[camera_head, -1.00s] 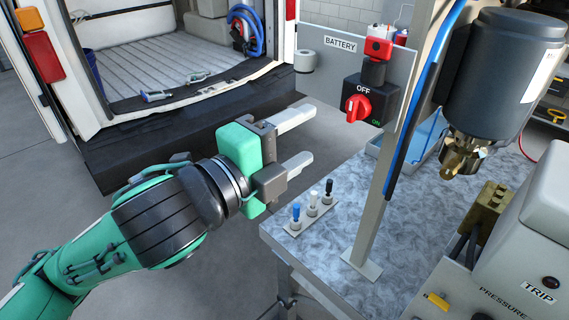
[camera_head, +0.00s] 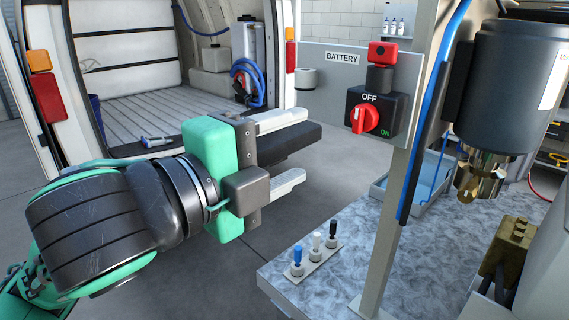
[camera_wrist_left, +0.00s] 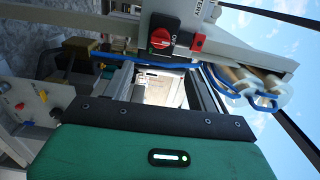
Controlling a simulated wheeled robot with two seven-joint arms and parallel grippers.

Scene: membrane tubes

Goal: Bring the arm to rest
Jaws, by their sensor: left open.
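My left gripper (camera_head: 290,152) is in the middle left of the head view, with its two pale fingers apart and nothing between them. It hangs in free air left of the workbench (camera_head: 341,262) and in front of the open van. The red battery switch (camera_head: 369,118) on its black box is to the right of the fingertips and apart from them. Its handle is tilted. In the left wrist view, the green gripper body (camera_wrist_left: 150,155) fills the bottom and the red switch (camera_wrist_left: 161,38) shows above. My right gripper is in neither view.
A grey post (camera_head: 393,215) rises from the bench. A dark cylindrical housing (camera_head: 505,85) hangs at the right. Three small toggles (camera_head: 315,256) stand at the bench's front left corner. A blue tray (camera_head: 411,182) lies behind the post. The floor left of the bench is clear.

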